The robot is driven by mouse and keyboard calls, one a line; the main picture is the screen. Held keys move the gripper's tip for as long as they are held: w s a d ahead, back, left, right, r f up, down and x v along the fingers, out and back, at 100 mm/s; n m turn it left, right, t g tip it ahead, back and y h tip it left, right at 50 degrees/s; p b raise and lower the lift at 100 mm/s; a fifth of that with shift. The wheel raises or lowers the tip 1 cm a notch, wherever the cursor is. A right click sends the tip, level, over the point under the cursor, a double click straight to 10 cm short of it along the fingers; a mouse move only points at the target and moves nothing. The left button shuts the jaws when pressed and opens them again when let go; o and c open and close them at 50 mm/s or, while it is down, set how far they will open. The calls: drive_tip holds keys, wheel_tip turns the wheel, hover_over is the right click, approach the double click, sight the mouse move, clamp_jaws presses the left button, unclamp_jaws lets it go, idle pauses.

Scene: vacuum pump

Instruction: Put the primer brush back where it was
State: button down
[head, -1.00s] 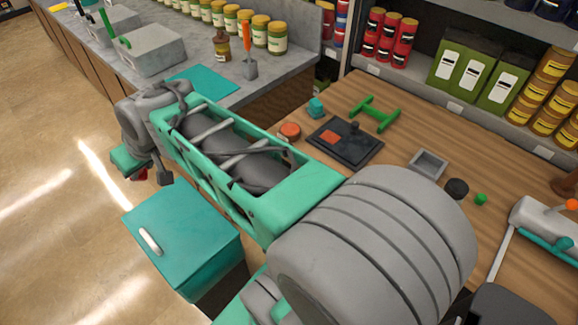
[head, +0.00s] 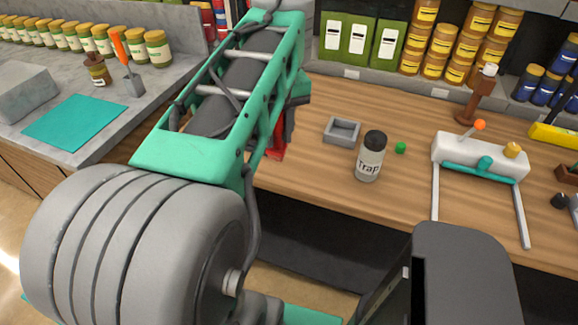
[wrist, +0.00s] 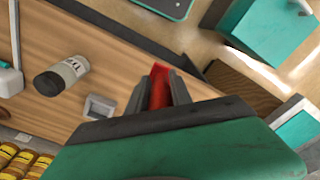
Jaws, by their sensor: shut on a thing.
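My gripper (wrist: 160,76) is shut on a red thing (wrist: 158,92) in the wrist view, held between its two dark fingers. The red thing also shows in the head view (head: 277,148), below my arm and over the left part of the wooden bench (head: 320,185). Most of it is hidden by the fingers and arm, so I cannot tell whether it is the primer brush. A brown jar (head: 98,72) stands on the grey counter at the left. To its right, an orange-handled tool (head: 121,48) stands in a small grey holder (head: 134,86).
A grey square tray (head: 342,131), an upright bottle marked "Trap" (head: 370,158) and a green ball (head: 401,147) are on the bench. A teal mat (head: 75,122) lies on the counter. Shelves with tins line the back.

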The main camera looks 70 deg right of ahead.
drive_tip(key=s+m, duration=0.1)
drive_tip(key=s, duration=0.3)
drive_tip(key=w+d+f, duration=0.1)
drive_tip(key=d+f, duration=0.3)
drive_tip(key=w+d+f+p, duration=0.1)
drive_tip(key=d+f, duration=0.3)
drive_tip(key=w+d+f+p, duration=0.1)
drive_tip(key=w+d+f, duration=0.1)
drive_tip(key=d+f, duration=0.2)
drive_tip(key=shift+w+d, duration=0.1)
drive_tip(key=shift+d, duration=0.2)
drive_tip(key=shift+f, duration=0.4)
drive_tip(key=shift+f, duration=0.1)
drive_tip(key=c, duration=1.1)
unclamp_jaws()
drive_tip(key=shift+c, duration=0.2)
